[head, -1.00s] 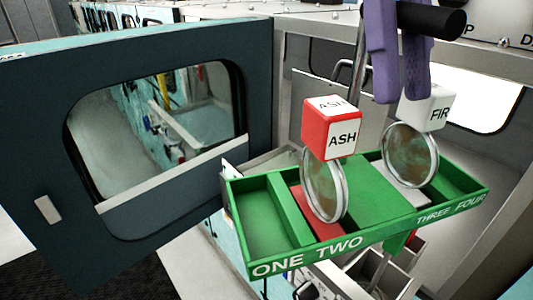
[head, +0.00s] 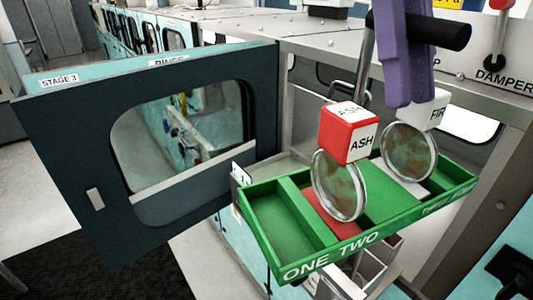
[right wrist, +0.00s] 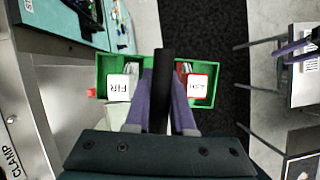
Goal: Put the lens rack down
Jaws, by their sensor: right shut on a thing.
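The green lens rack (head: 280,250) hangs level in the air in the head view, with ONE and TWO legible on its front edge. A round lens topped by a red-and-white ASH block (head: 348,133) stands in compartment two, over a red floor. A second lens (head: 408,152) with a white FIR block (head: 427,110) stands further right. Compartment one is empty. My right gripper (head: 408,85), with purple fingers, is shut on the rack's black handle (head: 445,36). The right wrist view shows the rack (right wrist: 103,75) below the fingers (right wrist: 163,105).
A metal-framed cabinet opening (head: 470,190) lies behind the rack. Pale open bins (head: 385,250) are below it. A black floor mat (head: 150,275) lies at the lower left.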

